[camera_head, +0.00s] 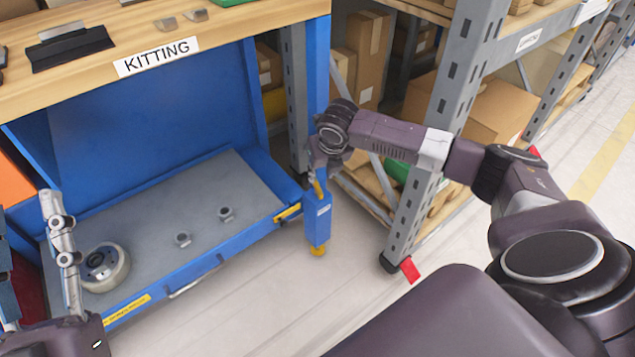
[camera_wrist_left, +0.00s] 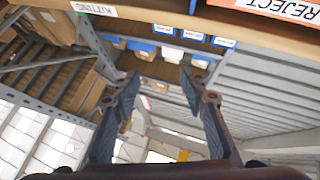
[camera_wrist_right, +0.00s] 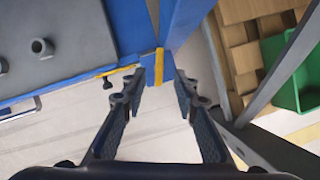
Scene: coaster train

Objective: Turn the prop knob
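A small black knob (camera_wrist_right: 107,84) shows in the right wrist view, beside a yellow strip at the corner of the blue bench's lower shelf. I take it to be the prop knob; I cannot make it out in the head view. My right gripper (camera_wrist_right: 158,78) is open and empty, with the knob just outside its left finger. In the head view it is at the blue bench leg (camera_head: 318,225), its fingers partly hidden. My left gripper (camera_wrist_left: 159,75) is open and empty, at the lower left of the head view, in front of the bench.
The grey lower shelf (camera_head: 180,205) holds a round wheel-like part (camera_head: 104,268) and two small nuts. A grey rack upright (camera_head: 425,190) stands close to the right arm. A green bin (camera_wrist_right: 290,75) is on the rack. The floor in front is clear.

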